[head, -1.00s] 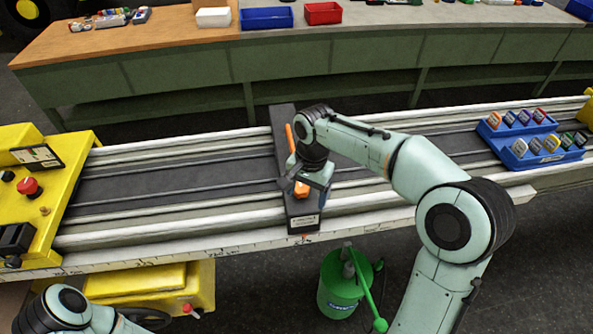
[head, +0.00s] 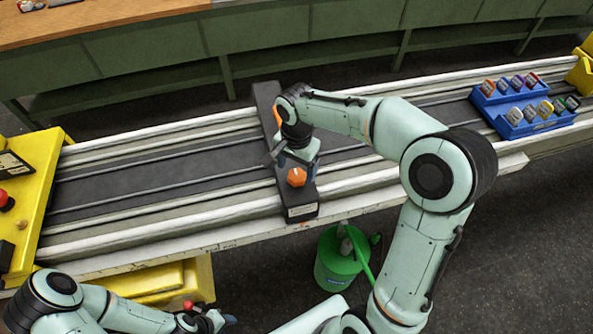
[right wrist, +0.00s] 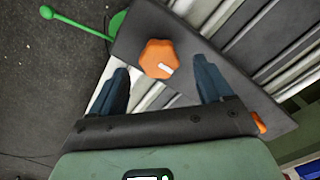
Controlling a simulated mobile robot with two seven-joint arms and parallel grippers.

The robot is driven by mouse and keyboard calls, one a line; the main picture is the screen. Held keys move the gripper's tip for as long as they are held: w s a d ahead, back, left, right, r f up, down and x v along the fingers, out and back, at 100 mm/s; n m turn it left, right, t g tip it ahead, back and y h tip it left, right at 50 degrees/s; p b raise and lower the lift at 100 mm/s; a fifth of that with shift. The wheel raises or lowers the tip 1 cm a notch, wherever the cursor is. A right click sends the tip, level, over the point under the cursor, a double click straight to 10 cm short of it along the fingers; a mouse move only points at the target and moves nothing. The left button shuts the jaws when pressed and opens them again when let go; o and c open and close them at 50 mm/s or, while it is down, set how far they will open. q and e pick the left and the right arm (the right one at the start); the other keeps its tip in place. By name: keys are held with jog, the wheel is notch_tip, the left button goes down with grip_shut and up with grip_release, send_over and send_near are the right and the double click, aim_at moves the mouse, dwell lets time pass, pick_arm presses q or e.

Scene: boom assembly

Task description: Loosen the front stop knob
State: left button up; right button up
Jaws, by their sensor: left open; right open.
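The front stop knob (head: 297,177) is orange and lobed, on the near end of the dark stop bar (head: 300,205) that lies across the rail bed. In the right wrist view the knob (right wrist: 159,59) shows a white mark and sits just beyond and between my open fingers. My right gripper (head: 296,158) is open and empty, above the bar and just behind the knob in the head view; its fingers (right wrist: 160,85) also show in the right wrist view. My left gripper (head: 222,320) is open, low at the bottom left, away from the bar.
A second orange part (head: 278,117) shows farther back on the bar, partly hidden by my right arm. A blue rack (head: 520,118) of several coloured pieces stands on the rail at right. A yellow housing (head: 35,190) is at left. A green canister (head: 338,262) stands on the floor below.

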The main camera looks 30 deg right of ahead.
aim_at(297, 179)
notch_tip(297, 179, down, 2)
jog(key=shift+s+f, duration=0.1)
jog(key=shift+f, duration=0.3)
jog(key=c, duration=1)
jog(key=shift+c, duration=0.2)
